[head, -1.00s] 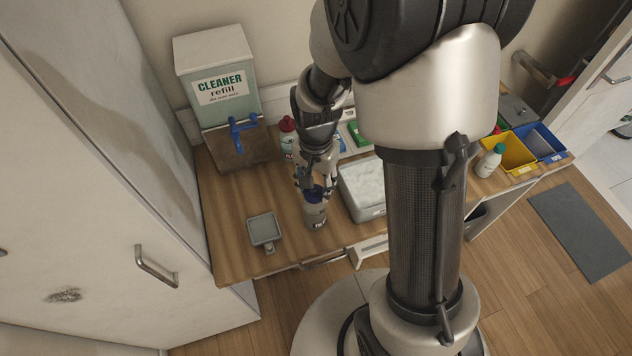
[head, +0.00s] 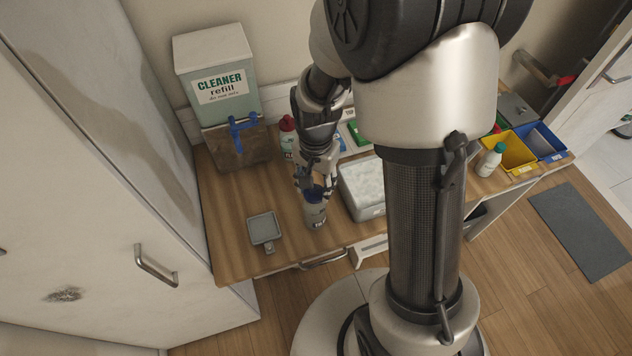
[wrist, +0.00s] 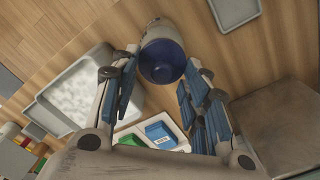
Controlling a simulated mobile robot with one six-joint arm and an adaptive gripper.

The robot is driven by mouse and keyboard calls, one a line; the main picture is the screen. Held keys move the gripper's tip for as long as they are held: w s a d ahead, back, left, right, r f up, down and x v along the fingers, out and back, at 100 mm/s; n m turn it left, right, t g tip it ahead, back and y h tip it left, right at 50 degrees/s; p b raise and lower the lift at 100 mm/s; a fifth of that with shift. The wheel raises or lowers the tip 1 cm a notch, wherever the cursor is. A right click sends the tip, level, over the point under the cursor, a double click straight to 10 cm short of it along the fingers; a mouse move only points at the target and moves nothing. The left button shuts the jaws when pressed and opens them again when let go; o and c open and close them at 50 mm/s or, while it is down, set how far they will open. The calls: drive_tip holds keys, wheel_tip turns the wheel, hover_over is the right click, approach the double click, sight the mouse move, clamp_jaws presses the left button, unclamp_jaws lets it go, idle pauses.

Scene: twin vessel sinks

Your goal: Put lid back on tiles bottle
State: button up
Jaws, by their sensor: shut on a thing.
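A grey bottle (head: 315,214) with dark lettering stands upright near the front edge of the wooden counter. A dark blue lid (head: 313,194) is at its top; in the wrist view the lid (wrist: 162,62) covers the bottle's mouth. My gripper (head: 315,187) points down over the bottle, its fingers shut on the lid from both sides. In the wrist view the fingertips (wrist: 162,66) flank the lid. The fingers partly hide the lid in the head view, and I cannot tell whether it is fully seated.
A grey square dish (head: 263,228) lies left of the bottle. A grey tray with white contents (head: 362,187) is close on the right. Behind are a red-capped bottle (head: 287,135) and a cleaner refill box (head: 215,75). Yellow (head: 516,153) and blue bins stand far right.

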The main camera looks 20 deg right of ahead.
drive_tip(key=o, duration=0.8)
drive_tip(key=shift+c, duration=0.2)
drive_tip(key=shift+o, duration=0.2)
drive_tip(key=o, duration=0.4)
drive_tip(key=shift+o, duration=0.2)
drive_tip(key=shift+r, duration=0.1)
drive_tip(key=shift+r+p, duration=2.85)
drive_tip(key=shift+r, duration=0.6)
drive_tip(key=shift+c, duration=0.2)
clamp_jaws()
